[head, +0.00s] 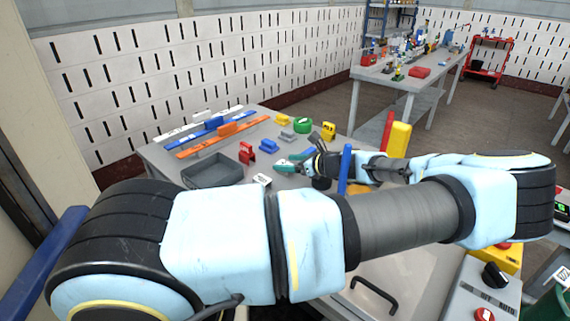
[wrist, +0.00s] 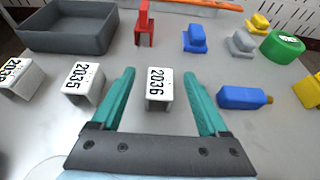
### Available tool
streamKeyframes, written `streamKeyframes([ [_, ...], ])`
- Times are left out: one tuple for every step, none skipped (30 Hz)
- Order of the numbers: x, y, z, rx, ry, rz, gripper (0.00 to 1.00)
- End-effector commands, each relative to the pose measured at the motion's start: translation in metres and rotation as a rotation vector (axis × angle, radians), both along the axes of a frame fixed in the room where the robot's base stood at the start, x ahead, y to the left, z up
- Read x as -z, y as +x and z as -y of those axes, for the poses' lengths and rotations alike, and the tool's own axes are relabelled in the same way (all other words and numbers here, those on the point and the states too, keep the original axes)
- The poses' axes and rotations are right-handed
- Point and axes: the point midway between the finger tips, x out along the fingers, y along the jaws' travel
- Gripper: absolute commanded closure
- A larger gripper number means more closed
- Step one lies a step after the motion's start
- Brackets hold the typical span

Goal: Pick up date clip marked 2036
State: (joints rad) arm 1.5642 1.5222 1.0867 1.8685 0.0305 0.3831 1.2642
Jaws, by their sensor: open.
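The white date clip marked 2036 (wrist: 158,90) stands on the grey table in the wrist view, its black number facing up. My gripper (wrist: 160,76) is open, with one green finger on each side of the clip and visible gaps between. The fingers appear apart from the clip. In the head view my gripper (head: 286,166) is low over the table, and my arm hides part of the area around it. A white clip marked 2035 (wrist: 84,82) stands just left of the gripper. Another white clip (wrist: 20,80) stands at the far left, its number partly cut off.
A blue bottle-shaped piece (wrist: 243,97) lies close right of the right finger. A grey tray (wrist: 68,28) is at back left. A red clip (wrist: 145,24), blue block (wrist: 194,40), grey block (wrist: 241,43) and green round piece (wrist: 283,46) stand further back.

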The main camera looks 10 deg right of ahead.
Motion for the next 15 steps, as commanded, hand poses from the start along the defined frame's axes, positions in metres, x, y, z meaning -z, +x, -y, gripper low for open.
streamKeyframes([
  [0.0005,0.0053,-0.0046,-0.001,0.001,0.000,0.22],
  [0.0022,0.0076,-0.0062,0.000,0.001,-0.001,0.22],
  [0.0041,0.0097,-0.0082,0.001,-0.001,0.001,0.22],
  [0.0052,0.0110,-0.0094,-0.001,-0.002,0.000,0.22],
  [0.0061,0.0120,-0.0104,-0.001,-0.002,0.000,0.22],
  [0.0071,0.0127,-0.0112,-0.001,-0.002,0.000,0.22],
  [0.0077,0.0130,-0.0114,0.000,-0.003,0.000,0.22],
  [0.0080,0.0131,-0.0113,0.000,-0.003,0.000,0.22],
  [0.0082,0.0131,-0.0112,0.000,-0.003,0.000,0.22],
  [0.0082,0.0130,-0.0111,0.000,-0.003,0.000,0.22],
  [0.0083,0.0129,-0.0110,0.000,-0.003,0.000,0.22],
  [0.0083,0.0129,-0.0110,0.000,-0.003,0.000,0.22],
  [0.0082,0.0128,-0.0109,0.000,-0.003,0.000,0.25],
  [0.0082,0.0128,-0.0109,0.000,-0.003,0.000,0.28],
  [0.0082,0.0127,-0.0109,0.000,-0.003,0.000,0.33],
])
